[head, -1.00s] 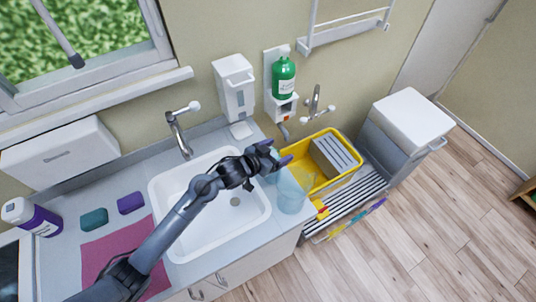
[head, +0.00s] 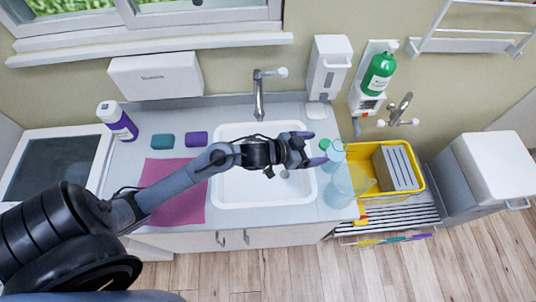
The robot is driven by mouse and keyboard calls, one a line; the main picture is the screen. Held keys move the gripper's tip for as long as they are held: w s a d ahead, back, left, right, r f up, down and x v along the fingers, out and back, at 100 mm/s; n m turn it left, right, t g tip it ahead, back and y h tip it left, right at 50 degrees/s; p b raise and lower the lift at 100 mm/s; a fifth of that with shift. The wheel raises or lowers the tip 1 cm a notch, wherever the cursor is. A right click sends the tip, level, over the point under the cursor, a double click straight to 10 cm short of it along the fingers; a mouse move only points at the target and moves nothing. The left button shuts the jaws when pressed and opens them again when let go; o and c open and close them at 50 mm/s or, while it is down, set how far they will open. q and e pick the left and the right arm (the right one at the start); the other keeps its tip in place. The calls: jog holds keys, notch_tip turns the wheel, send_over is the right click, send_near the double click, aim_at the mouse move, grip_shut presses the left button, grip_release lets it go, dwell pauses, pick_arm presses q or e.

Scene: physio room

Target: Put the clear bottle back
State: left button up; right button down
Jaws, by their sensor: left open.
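A clear, bluish bottle (head: 334,158) stands at the right end of the counter, just right of the sink, with a green cap (head: 325,144) at its top. A larger clear, bluish container (head: 350,186) stands right in front of it and overlaps it in the view. My left gripper (head: 314,149) is open, its purple-tipped fingers pointing right at the bottle's upper part. The fingertips are close to the cap; I cannot tell whether they touch it. My right gripper is not in view.
The white sink (head: 230,190) lies under my left arm. A yellow crate (head: 417,170) with a grey block stands right of the counter, by a slatted rack (head: 400,212).

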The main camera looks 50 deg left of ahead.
pick_arm(q)
jog(key=s+f+n+g+y, duration=0.1)
jog(key=s+f+g, duration=0.3)
jog(key=s, duration=0.8)
jog(key=s+f+n+g+y, duration=0.1)
jog(key=s+f+g+y, duration=0.2)
jog(key=s, duration=0.9)
jog(key=shift+f+g+y, duration=0.3)
jog(key=shift+f+g, duration=0.35)
jog(key=shift+g, duration=0.25)
jog(key=shift+w, duration=0.1)
notch_tip(320, 180, up, 21)
jog(key=p, duration=2.1)
